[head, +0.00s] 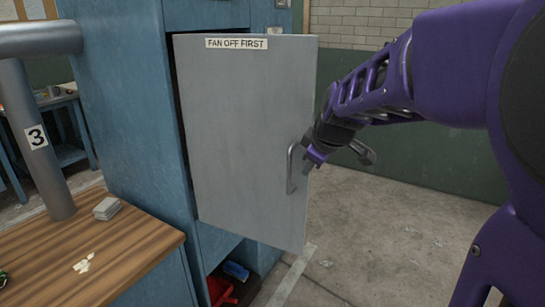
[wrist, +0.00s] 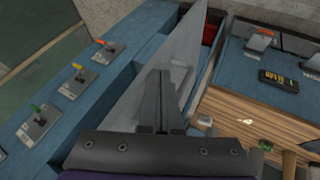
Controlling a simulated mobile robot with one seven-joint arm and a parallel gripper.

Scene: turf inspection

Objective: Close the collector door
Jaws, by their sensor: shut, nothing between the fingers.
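The collector door (head: 245,110) is a grey panel with a "FAN OFF FIRST" label, standing ajar on the blue collector cabinet (head: 120,100). A dark gap shows along its left edge. Its bar handle (head: 291,168) is near the right edge. My gripper (head: 309,160) is shut and empty, just right of the handle; I cannot tell whether it touches it.
A wooden bench (head: 110,255) with a post marked 3 (head: 36,137) stands at left. Red and blue items (head: 235,271) lie low inside the cabinet. Switches with coloured levers (wrist: 72,85) are on the cabinet. Concrete floor (head: 390,240) at right is clear.

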